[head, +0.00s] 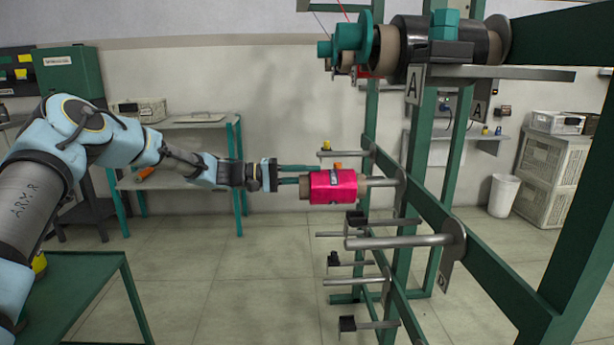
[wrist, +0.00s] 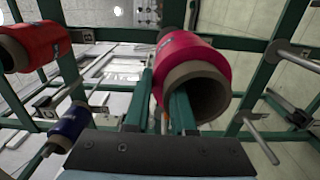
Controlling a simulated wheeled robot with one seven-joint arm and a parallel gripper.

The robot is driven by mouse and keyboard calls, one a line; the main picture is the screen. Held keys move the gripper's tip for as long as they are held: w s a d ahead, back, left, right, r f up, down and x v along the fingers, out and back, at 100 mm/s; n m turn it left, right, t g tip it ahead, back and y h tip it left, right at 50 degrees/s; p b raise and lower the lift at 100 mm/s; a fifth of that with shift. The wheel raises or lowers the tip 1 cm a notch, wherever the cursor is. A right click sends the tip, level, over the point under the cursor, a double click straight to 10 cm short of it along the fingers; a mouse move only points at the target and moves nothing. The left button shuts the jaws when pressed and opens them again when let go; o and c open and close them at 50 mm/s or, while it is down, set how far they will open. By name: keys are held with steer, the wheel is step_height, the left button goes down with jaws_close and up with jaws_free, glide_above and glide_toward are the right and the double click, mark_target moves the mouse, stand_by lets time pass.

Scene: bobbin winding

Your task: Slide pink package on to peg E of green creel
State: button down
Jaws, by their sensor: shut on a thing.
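The pink package (head: 333,187) is held level at the green creel (head: 503,264), and its open brown core faces my wrist camera in the wrist view (wrist: 201,62). My gripper (head: 304,174) is shut on the near end of the package; in the wrist view (wrist: 160,100) one finger is inside the core and the other outside, pinching its wall. A metal peg (head: 380,182) shows beyond the far end of the package, roughly in line with it. I cannot tell whether its tip is inside the core. Its letter is not readable.
A bare peg (head: 400,242) on the plate marked D is below and nearer. Several more pegs are around it. In the wrist view a red package (wrist: 32,46) and a blue spool (wrist: 68,122) are at left. A green table (head: 75,285) is at lower left.

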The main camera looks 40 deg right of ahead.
mark_target(346, 177)
steer(key=shift+b+x, duration=0.95)
steer(key=shift+x, duration=1.9)
steer(key=shift+s, duration=0.2)
steer(key=shift+f+b+x, duration=0.2)
steer(key=shift+b+x, duration=0.25)
steer(key=shift+x, duration=0.45)
steer(key=shift+f+b+x, duration=0.2)
steer(key=shift+b+x, duration=0.2)
steer(key=shift+x, duration=0.55)
steer(key=shift+s+a, duration=0.1)
steer(key=shift+a, duration=0.05)
steer(key=shift+f+b, duration=0.55)
steer(key=shift+b, duration=0.05)
steer(key=c, duration=0.9)
jaws_free()
steer(key=shift+o, duration=0.9)
steer(key=shift+w+a, duration=0.2)
steer(key=shift+o, duration=0.2)
steer(key=v, duration=0.6)
steer(key=r+b+v, duration=0.1)
steer(key=v, duration=0.3)
steer(key=shift+w+d+r, duration=0.1)
steer(key=shift+w+d, duration=0.1)
steer(key=shift+w, duration=0.05)
steer(key=shift+w+a+r, duration=0.15)
steer(key=shift+a+r, duration=0.15)
steer(key=shift+r, duration=0.1)
